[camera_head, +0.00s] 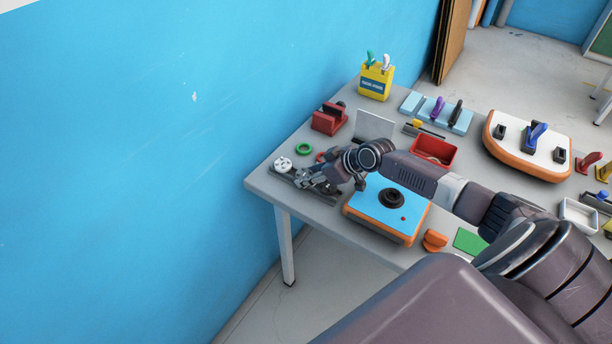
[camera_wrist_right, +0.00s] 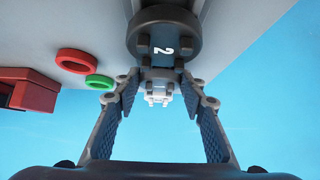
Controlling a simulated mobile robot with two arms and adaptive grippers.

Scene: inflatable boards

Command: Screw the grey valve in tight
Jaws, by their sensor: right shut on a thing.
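My right gripper (camera_head: 306,180) is over a dark strip (camera_head: 331,196) at the left end of the table. The strip lies flat on the tabletop. In the right wrist view its fingers (camera_wrist_right: 158,84) are pressed in from both sides at the near edge of a dark grey round valve body marked 2 (camera_wrist_right: 188,42). The exact contact is partly hidden. A white valve-like piece (camera_head: 283,163) stands at the strip's left end, beyond the fingers; it also shows in the wrist view (camera_wrist_right: 157,99). My left gripper is not in view.
A green ring (camera_head: 304,149) and a red ring (camera_wrist_right: 77,62) lie beside the strip. A blue and orange board (camera_head: 366,205) with a black valve (camera_head: 391,198) is to its right. A red holder (camera_head: 328,120) and a red bin (camera_head: 434,148) stand farther back.

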